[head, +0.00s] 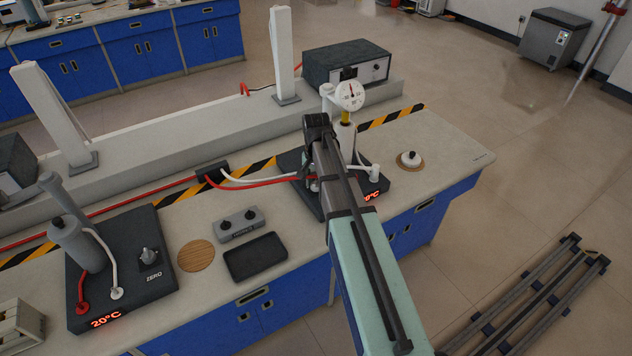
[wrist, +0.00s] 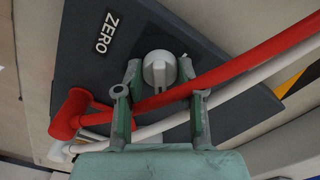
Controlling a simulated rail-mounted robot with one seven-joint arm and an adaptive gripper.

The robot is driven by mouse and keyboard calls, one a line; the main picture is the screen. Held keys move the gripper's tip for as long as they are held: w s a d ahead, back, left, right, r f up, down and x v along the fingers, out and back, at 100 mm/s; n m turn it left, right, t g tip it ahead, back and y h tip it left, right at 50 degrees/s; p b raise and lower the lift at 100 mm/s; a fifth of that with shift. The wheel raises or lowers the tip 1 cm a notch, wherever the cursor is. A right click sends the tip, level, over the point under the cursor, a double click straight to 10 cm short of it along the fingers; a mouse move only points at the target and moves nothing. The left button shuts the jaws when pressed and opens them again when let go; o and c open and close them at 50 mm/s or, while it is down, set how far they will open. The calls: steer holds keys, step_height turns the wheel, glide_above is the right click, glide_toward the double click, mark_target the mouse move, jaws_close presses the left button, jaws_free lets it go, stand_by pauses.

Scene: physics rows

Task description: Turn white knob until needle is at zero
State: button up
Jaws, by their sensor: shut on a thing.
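The pale grey-white knob (wrist: 160,70) sits on a dark base plate (wrist: 85,60) beside a ZERO label (wrist: 107,32) in the wrist view. My gripper (wrist: 160,82) has one finger on each side of the knob and is shut on it. In the head view my arm hides the knob, and my gripper (head: 312,180) is down at the right-hand station. The round white dial (head: 350,95) stands above that station. Its dark needle appears to point roughly upward, but the exact reading is too small to tell.
A red hose (wrist: 240,65) and a white hose (wrist: 235,92) run close by my fingers. A second station (head: 120,270) with its own knob (head: 148,256) stands at left. A white knob-like piece (head: 410,158) rests on a wooden disc at right.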

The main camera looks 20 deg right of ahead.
mark_target(316, 181)
steer(key=shift+f, duration=0.1)
steer(key=o, duration=1.2)
steer(key=shift+c, duration=0.2)
step_height(316, 181, up, 12)
steer(key=shift+s, duration=0.1)
